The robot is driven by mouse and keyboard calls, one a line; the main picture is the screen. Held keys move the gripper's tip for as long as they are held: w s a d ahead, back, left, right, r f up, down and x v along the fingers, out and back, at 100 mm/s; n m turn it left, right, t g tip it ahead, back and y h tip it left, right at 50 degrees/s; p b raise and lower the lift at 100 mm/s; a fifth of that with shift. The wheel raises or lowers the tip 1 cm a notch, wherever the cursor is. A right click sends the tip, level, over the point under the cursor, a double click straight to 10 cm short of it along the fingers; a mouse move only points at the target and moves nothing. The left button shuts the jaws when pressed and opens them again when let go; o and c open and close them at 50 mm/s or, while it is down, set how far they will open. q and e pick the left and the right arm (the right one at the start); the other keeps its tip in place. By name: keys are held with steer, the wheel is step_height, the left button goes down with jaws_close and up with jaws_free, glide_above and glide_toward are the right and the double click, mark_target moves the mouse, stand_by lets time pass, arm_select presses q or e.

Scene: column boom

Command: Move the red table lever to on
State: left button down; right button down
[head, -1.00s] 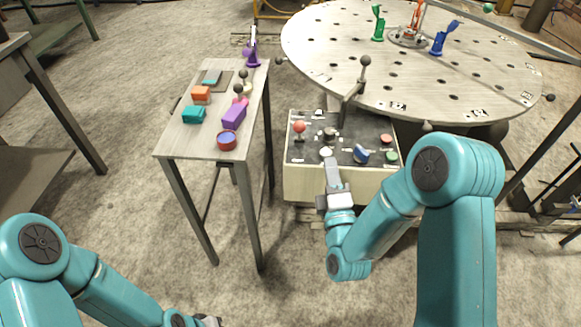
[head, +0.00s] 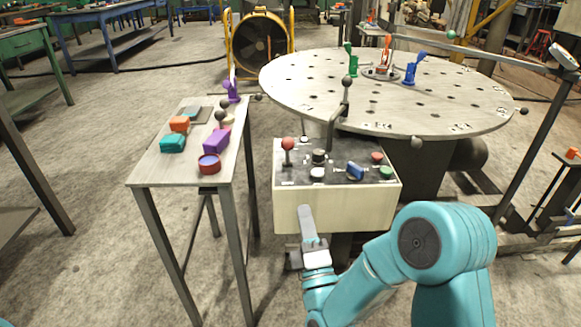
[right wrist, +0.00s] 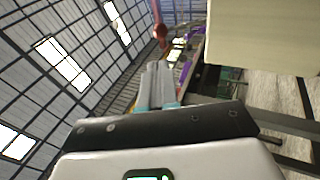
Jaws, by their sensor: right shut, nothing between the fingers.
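The red table lever (head: 288,146) has a red ball on a short dark stem. It stands at the left side of the dark panel of a cream control box (head: 335,205). In the right wrist view a red ball on a stem (right wrist: 160,32) shows just beyond the fingertips. My right gripper (head: 305,210) is shut and empty. In the head view its fingers point up in front of the box's front face, below the lever; whether they touch the box I cannot tell. The fingers also show in the right wrist view (right wrist: 157,85). My left gripper is out of view.
The panel also holds a blue knob (head: 355,171), a green button (head: 386,172), a red button (head: 377,157) and a white button (head: 317,174). A round perforated table (head: 440,110) stands behind. A narrow side table (head: 165,178) with several coloured blocks is at left.

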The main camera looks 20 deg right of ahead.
glide_toward(288, 152)
steer(key=w+r, duration=0.3)
steer(key=r, duration=0.2)
steer(key=shift+w+r+b, duration=0.15)
steer(key=shift+w+b, duration=0.2)
